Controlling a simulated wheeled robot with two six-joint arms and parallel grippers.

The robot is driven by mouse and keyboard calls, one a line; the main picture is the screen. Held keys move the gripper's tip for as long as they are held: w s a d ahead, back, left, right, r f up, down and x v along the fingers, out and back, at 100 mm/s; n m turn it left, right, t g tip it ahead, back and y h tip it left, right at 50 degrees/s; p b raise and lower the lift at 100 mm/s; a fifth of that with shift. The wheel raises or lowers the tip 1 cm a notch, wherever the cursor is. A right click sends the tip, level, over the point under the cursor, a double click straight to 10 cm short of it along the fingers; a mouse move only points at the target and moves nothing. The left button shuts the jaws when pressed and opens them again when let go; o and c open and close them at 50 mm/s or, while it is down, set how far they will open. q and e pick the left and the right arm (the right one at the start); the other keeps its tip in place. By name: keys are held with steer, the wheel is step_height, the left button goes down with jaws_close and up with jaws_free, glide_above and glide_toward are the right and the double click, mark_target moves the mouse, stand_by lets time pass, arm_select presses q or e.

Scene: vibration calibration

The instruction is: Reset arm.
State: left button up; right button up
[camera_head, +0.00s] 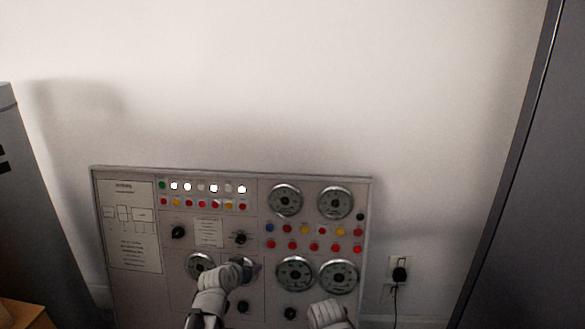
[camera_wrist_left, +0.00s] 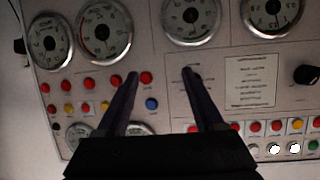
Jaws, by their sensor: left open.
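My left arm reaches up from the bottom of the head view, in front of a grey control panel (camera_head: 180,228). My left gripper (camera_head: 250,270) is partly hidden by its own wrist and lies over the lower-middle dials. In the left wrist view my left gripper (camera_wrist_left: 160,75) is open, its two dark fingers apart with nothing between them. The panel face (camera_wrist_left: 210,65) shows inverted behind the fingers; I cannot tell whether they touch it. Part of my right arm (camera_head: 328,314) shows at the bottom of the head view; its gripper is not visible.
The panel carries round gauges (camera_head: 336,202), a black knob (camera_head: 178,232) and rows of coloured buttons and lamps. A wall outlet (camera_head: 398,269) with a plug is right of it. Dark cabinets stand at left (camera_head: 35,220) and right (camera_head: 530,200). A brown box (camera_head: 22,314) is at lower left.

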arm_select(q)
steer(key=s+d+f+m+g, duration=0.2)
steer(key=s+d+f+g, duration=0.5)
steer(key=s+d, duration=0.45)
steer(key=s+f+g+y, duration=0.3)
steer(key=s+g, duration=0.1)
steer(key=s, duration=0.9)
step_height(320, 180, up, 38)
steer(key=s+p, duration=0.1)
steer(key=p, duration=3.7)
steer(key=shift+s+d+g, duration=0.15)
steer(key=shift+d+g, duration=0.15)
steer(key=shift+r, duration=0.1)
